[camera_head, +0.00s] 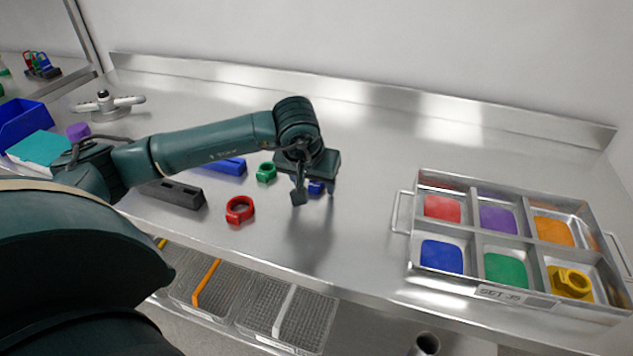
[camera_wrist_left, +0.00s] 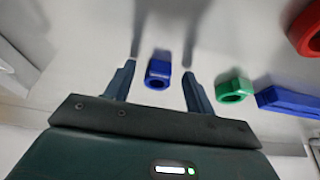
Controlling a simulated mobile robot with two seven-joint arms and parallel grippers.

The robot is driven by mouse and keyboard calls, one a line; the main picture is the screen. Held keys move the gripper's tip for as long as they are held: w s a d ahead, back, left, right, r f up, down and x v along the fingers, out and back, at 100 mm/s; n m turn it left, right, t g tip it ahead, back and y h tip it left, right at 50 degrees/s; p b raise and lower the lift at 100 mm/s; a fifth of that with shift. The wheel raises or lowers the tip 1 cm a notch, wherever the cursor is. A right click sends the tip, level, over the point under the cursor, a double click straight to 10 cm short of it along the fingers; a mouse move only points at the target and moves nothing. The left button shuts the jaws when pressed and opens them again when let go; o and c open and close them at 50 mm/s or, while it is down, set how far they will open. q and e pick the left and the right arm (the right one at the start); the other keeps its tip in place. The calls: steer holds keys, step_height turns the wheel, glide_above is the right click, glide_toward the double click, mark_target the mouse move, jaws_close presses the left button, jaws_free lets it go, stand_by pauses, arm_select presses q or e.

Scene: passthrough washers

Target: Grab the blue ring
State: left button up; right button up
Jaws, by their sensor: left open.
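The blue ring (camera_wrist_left: 158,74) lies on the steel counter. In the left wrist view it sits between the two fingers of my left gripper (camera_wrist_left: 158,85), apart from both, nearer the left finger. In the head view the blue ring (camera_head: 316,187) shows partly, behind and below the left gripper (camera_head: 315,195), which hides the rest. The left gripper is open, empty and pointing down over it. My right gripper is not in view.
A green ring (camera_head: 266,172), a red ring (camera_head: 240,210), a blue block (camera_head: 226,166) and a dark block (camera_head: 174,193) lie left of the gripper. A compartment tray (camera_head: 401,212) with coloured pads and a yellow ring (camera_head: 571,283) stands right. Counter between is clear.

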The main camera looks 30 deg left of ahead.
arm_select(q)
steer(key=shift+c, duration=0.4)
steer(key=c, duration=1)
steer(key=shift+o, duration=0.2)
